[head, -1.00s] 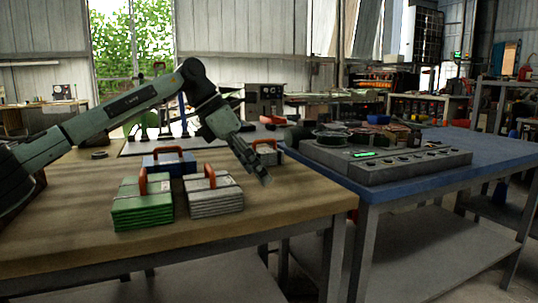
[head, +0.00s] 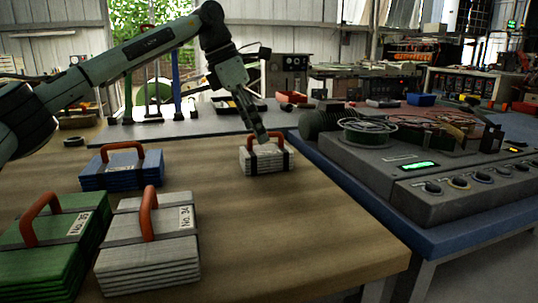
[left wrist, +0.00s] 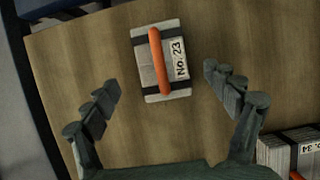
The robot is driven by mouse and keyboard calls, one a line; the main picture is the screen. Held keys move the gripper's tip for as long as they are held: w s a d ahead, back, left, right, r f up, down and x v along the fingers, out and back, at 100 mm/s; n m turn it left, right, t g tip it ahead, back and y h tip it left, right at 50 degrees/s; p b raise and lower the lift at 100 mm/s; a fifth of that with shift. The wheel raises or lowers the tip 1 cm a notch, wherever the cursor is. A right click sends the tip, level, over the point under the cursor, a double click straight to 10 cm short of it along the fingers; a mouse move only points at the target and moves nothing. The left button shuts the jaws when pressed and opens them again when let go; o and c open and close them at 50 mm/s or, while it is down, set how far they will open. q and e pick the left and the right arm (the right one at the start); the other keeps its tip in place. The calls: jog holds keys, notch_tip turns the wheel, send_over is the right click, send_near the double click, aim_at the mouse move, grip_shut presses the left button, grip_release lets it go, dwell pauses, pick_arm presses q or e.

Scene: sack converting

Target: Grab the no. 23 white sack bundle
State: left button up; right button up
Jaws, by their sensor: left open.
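The no. 23 white sack bundle (head: 266,162) lies on the wooden table near its far right edge, with dark straps, an orange handle and a label. In the left wrist view the bundle (left wrist: 150,74) shows its "No. 23" label, ahead of and between the fingers. My left gripper (head: 262,138) appears just at the bundle in the head view, partly covering its handle. In the left wrist view the left gripper (left wrist: 165,95) is open, its fingers wide apart, with nothing between the tips but table and the bundle beyond. My right gripper is not in view.
Another white bundle (head: 152,265), labelled No. 34, stands at the front left beside a green bundle (head: 45,262). A blue bundle (head: 120,171) sits behind them. A grey machine (head: 400,165) stands on the blue table at right. The wooden table's middle is clear.

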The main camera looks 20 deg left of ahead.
aim_at(264, 149)
pick_arm(q)
jog(key=x, duration=0.4)
jog(key=shift+s+d+f, duration=0.15)
jog(key=shift+f, duration=0.3)
jog(key=shift+d+f, duration=0.2)
jog(key=shift+f, duration=0.35)
jog(key=shift+w, duration=0.25)
jog(key=c, duration=1.3)
jog(key=shift+r, duration=0.15)
